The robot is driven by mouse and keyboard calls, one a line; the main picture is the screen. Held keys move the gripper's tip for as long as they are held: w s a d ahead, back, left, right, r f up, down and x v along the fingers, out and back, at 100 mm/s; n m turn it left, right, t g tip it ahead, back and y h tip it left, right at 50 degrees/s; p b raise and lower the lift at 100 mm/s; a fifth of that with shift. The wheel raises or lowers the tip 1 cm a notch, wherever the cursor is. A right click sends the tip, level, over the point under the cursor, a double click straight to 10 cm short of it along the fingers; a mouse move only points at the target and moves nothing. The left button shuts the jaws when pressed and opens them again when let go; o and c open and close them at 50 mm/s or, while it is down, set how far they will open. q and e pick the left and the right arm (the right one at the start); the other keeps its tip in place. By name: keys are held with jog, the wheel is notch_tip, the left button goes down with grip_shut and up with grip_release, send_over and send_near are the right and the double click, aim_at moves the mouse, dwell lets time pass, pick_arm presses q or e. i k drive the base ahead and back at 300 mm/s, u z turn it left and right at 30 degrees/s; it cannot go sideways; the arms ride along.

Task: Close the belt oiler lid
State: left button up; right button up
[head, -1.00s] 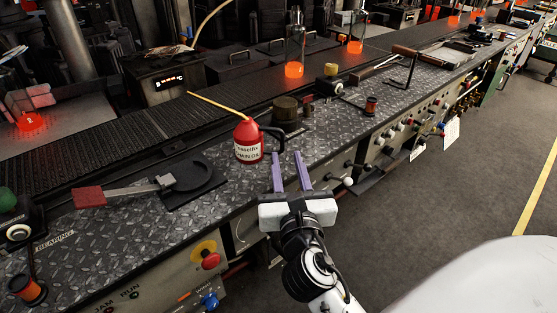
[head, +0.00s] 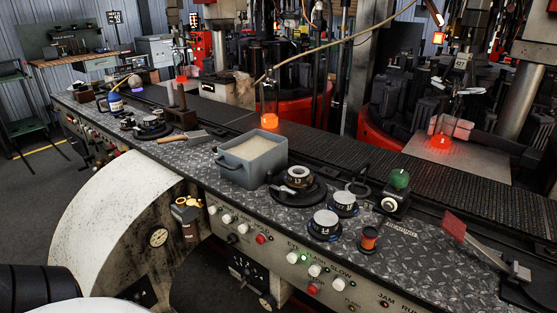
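No part that I can surely name as the belt oiler lid shows. A small dark canister (head: 187,218) with a yellow-orange top hangs on the machine's front, beside a big pale rounded guard (head: 120,220). It could be the oiler, but it is too small to tell, and so is the state of any lid on it. Neither of my grippers is in the head view.
A grey-blue tub (head: 252,160) with pale contents stands on the bench, near a glowing bottle (head: 268,105), a dark round fixture (head: 297,184), weights (head: 325,223) and a green-topped box (head: 396,190). A red-ended lever (head: 455,225) lies right. Floor is clear at left.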

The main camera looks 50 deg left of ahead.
aim_at(191, 203)
jog(key=z, duration=0.8)
jog(key=i, duration=0.25)
jog(key=u, duration=3.35)
jog(key=k, duration=1)
jog(key=u, duration=1.55)
jog(key=i, duration=0.9)
jog(key=z, duration=0.9)
jog(key=i, duration=0.65)
jog(key=z, duration=0.65)
